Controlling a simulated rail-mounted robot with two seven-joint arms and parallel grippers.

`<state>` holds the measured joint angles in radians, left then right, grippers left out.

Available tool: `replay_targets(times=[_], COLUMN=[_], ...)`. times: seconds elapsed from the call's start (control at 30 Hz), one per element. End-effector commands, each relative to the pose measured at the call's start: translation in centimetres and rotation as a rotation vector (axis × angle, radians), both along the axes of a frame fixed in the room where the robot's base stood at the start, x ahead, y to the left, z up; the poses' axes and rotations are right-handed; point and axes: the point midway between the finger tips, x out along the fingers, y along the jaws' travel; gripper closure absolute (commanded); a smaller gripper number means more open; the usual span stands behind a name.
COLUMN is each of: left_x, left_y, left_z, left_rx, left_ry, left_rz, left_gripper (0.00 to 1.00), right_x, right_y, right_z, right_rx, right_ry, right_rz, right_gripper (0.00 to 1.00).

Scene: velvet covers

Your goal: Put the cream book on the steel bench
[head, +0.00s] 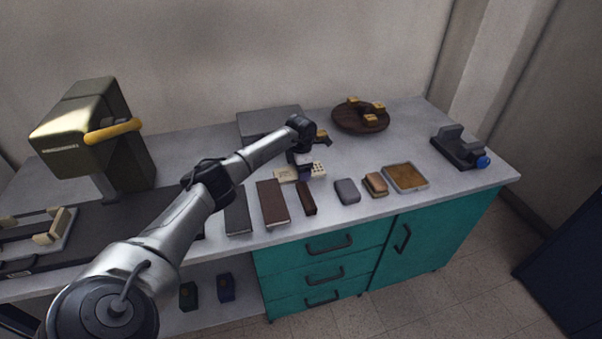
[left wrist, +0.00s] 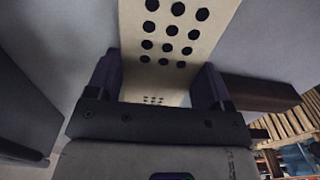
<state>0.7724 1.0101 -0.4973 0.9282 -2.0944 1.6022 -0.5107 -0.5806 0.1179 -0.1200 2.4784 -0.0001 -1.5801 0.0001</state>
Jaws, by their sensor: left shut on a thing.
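The cream book (head: 285,175) is a flat cream piece with rows of dark dots, low over or on the grey worktop; I cannot tell whether it touches. My left gripper (head: 304,172) reaches down over its middle and hides part of it. In the left wrist view the dotted cream book (left wrist: 172,45) runs between the two fingers of my left gripper (left wrist: 160,88), which is shut on it. The grey bench top (head: 340,215) spans the picture above teal drawers. My right gripper is not in view.
Dark and brown books (head: 272,203) lie in front of the gripper. A grey slab (head: 268,121) and a round brown tray (head: 345,122) with yellow pieces lie behind. A tan-filled tray (head: 427,184) and a dark device (head: 455,150) are at right. Bare worktop shows between them.

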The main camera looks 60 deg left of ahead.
Motion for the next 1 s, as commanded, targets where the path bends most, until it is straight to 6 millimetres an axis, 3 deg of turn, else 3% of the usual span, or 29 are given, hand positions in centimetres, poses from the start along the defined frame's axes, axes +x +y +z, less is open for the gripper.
replay_targets(times=[0.3, 0.33, 0.43, 0.77, 1.0], left_x=[0.0, 0.0, 0.0, 0.0, 0.0], left_y=[0.0, 0.0, 0.0, 0.0, 0.1], left_z=[-0.1, -0.2, -0.1, 0.5, 4.5], left_rx=[0.000, -0.001, 0.000, 0.001, 0.003], left_ry=[-0.001, 0.000, -0.001, -0.001, -0.003], left_rz=[0.000, 0.000, 0.000, 0.000, 0.000], left_gripper=[0.54, 0.25, 0.16, 0.16, 0.16], right_x=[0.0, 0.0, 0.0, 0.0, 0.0], right_y=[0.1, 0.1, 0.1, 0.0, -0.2], right_z=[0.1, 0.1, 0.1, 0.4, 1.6], right_rx=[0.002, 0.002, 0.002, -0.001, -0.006], right_ry=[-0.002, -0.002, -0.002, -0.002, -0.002], right_rz=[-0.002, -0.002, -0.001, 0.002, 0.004], right_gripper=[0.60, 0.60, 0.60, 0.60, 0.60])
